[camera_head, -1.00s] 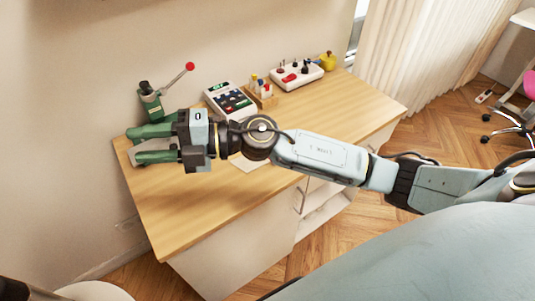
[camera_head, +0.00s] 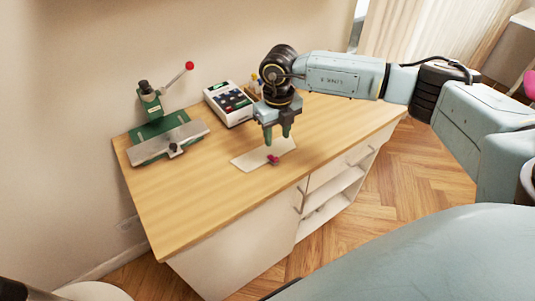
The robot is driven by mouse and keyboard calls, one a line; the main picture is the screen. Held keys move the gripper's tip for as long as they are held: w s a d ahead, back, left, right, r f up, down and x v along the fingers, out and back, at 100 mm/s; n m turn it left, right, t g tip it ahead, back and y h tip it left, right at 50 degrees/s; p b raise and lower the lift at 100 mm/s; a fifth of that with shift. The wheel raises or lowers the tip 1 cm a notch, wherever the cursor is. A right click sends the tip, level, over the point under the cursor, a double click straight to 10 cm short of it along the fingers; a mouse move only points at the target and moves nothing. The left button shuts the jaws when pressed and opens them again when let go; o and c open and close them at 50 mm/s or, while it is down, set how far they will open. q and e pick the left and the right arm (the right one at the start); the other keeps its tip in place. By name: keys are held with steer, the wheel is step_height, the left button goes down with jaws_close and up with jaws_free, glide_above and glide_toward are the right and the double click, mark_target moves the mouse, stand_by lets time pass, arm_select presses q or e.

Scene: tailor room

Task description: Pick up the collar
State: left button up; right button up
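A small magenta piece (camera_head: 273,159) lies on a pale flat sheet (camera_head: 247,162) near the front edge of the wooden table; it may be the collar, but it is too small to tell. My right gripper (camera_head: 277,138) points down just above and behind the magenta piece, over the sheet. Its two green fingertips are apart with nothing visible between them. My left gripper is not in view.
A green press with a red-knobbed lever (camera_head: 150,97) and a grey plate (camera_head: 168,142) stands at the table's left. A white box with dark compartments (camera_head: 230,103) sits behind. The table's front left (camera_head: 190,205) is clear.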

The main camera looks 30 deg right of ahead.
mark_target(274, 156)
step_height(274, 156, down, 3)
steer(key=shift+f, duration=0.1)
steer(key=f, duration=0.2)
steer(key=w+f, duration=0.1)
steer(key=f, duration=0.1)
steer(key=shift+a+b, duration=0.2)
steer(key=shift+b, duration=0.1)
steer(key=shift+f, duration=0.6)
jaws_close()
